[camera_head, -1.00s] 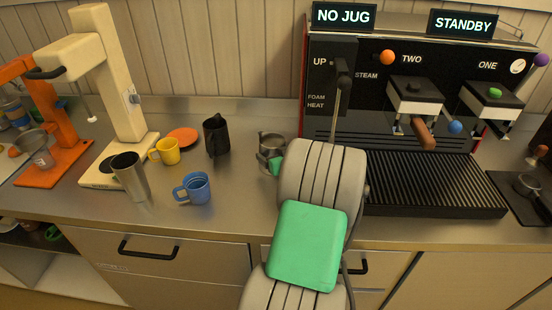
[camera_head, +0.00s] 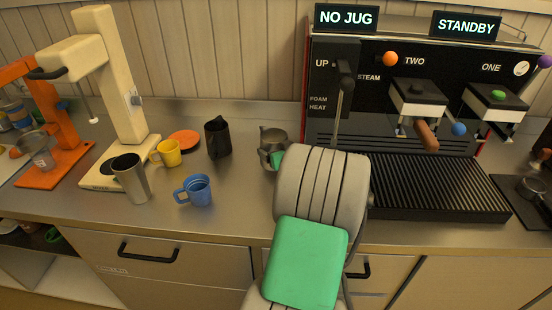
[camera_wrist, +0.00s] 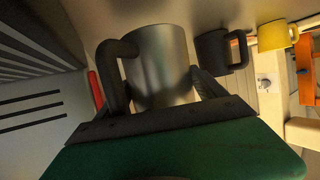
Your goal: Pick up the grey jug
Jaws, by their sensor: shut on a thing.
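The grey jug (camera_head: 272,137) is a metallic pitcher on the left side of my arm's end in the head view, its lower part partly hidden by my gripper. In the wrist view the jug (camera_wrist: 160,62) fills the space between the fingers, with a dark curved part at its left side. My gripper (camera_wrist: 160,95) is shut on it, and its green part (camera_head: 277,159) shows against the jug. The jug looks upright. I cannot see clearly whether its base is clear of the counter.
A cream mixer (camera_head: 115,90) is farther left. The coffee machine (camera_head: 400,130) is at right, its sign reading NO JUG.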

